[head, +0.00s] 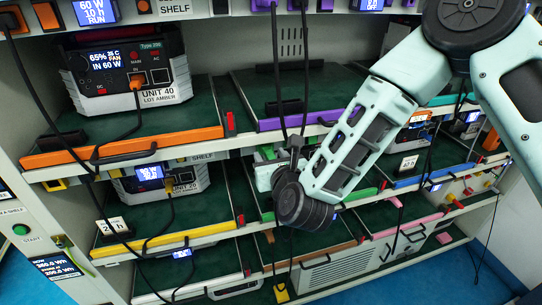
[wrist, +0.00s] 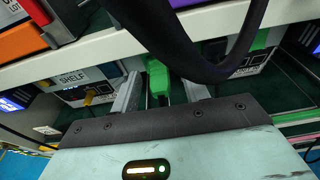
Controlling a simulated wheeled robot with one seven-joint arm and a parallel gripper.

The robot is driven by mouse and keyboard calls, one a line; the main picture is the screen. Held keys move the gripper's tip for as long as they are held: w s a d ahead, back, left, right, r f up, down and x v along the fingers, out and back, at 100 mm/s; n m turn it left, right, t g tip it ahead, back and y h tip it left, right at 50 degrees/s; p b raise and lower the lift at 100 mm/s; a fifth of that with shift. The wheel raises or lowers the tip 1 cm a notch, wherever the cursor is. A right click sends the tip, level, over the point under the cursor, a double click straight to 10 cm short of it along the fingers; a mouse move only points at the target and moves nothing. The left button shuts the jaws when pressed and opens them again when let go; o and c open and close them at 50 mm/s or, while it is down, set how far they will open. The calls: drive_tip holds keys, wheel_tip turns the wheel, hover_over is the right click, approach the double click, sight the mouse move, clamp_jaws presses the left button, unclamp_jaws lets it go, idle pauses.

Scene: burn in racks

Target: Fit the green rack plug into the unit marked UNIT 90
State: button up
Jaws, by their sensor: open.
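My gripper (wrist: 162,90) is open, with one pale finger on each side of a green plug-like part (wrist: 157,76) in the wrist view. I cannot tell whether the fingers touch it. This part looks like the green rack plug, and its far end is hidden. Behind it, a unit with a white label (wrist: 247,71) stands in a bay; the label is too small to read, so I cannot confirm UNIT 90. In the head view my wrist covers most of that bay, and a pale unit with green parts (head: 266,155) shows beside it.
A thick black cable (wrist: 180,45) crosses close above my gripper in the wrist view. UNIT 40 (head: 130,75) stands upper left with an orange plug and lead. UNIT 20 (head: 165,178) is below it. Hanging cables (head: 279,80) run down near my wrist. Shelf edges surround the bay.

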clamp_jaws()
drive_tip(key=c, duration=0.7)
unclamp_jaws()
drive_tip(key=shift+c, duration=0.2)
clamp_jaws()
drive_tip(key=shift+b+v, duration=0.4)
drive_tip(key=shift+v, duration=0.4)
drive_tip(key=shift+s+d+f+b, duration=0.1)
drive_tip(key=shift+s+d+b, duration=0.05)
drive_tip(key=shift+s, duration=0.35)
drive_tip(key=shift+s+d+b, duration=0.15)
drive_tip(key=shift+s+d, duration=0.05)
drive_tip(key=shift+s, duration=0.35)
